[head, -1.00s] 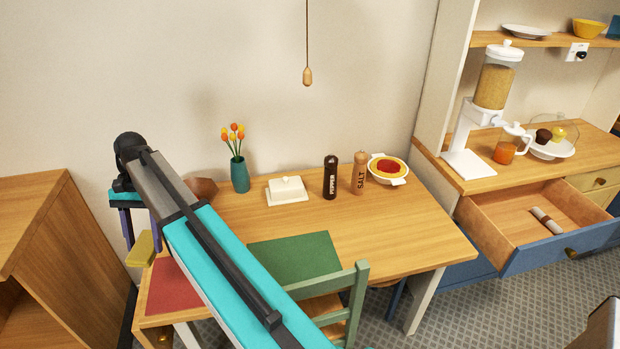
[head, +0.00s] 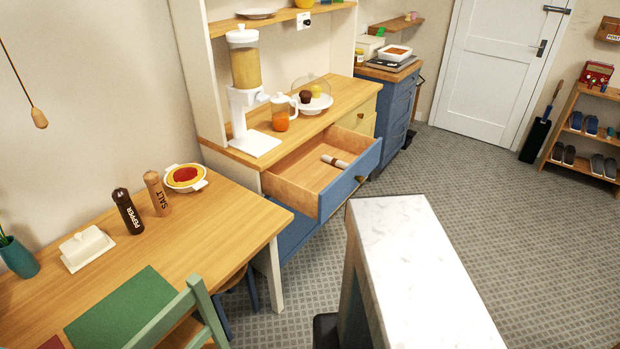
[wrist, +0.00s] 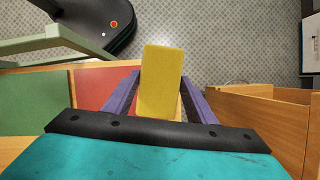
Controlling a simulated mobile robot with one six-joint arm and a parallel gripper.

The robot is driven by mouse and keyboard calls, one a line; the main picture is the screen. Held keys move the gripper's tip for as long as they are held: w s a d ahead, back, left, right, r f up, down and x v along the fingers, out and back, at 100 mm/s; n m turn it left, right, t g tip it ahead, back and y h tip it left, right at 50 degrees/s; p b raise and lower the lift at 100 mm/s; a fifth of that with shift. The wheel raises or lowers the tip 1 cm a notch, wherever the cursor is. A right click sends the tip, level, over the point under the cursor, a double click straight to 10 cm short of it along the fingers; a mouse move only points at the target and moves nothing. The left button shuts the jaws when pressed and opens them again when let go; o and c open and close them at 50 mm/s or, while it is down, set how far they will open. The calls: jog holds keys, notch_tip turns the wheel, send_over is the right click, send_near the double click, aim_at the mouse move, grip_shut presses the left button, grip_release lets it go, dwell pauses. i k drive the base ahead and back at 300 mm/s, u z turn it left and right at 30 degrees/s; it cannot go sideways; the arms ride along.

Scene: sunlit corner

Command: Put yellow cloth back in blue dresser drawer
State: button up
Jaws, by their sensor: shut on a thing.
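The yellow cloth (wrist: 163,75) shows in the wrist view as a folded block. My gripper (wrist: 162,92) is shut on it, with a purple finger on each side. Neither cloth nor gripper shows in the head view now. The blue dresser drawer (head: 352,188) is pulled out in the head view, under the wooden top of the dresser (head: 235,158). A small rolled light cloth with a dark band (head: 335,162) lies inside it, and much of the drawer floor is bare.
In the head view, a wooden table (head: 215,235) with shakers and dishes stands left of the dresser. A white-topped counter (head: 425,270) stands in front. A wooden cabinet (wrist: 260,120) is at right in the wrist view. Patterned floor (head: 470,190) is free at right.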

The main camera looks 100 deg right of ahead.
aim_at(320, 183)
jog(key=u, duration=0.1)
jog(key=k, duration=1.6)
jog(key=z, duration=1.4)
jog(key=i, duration=0.95)
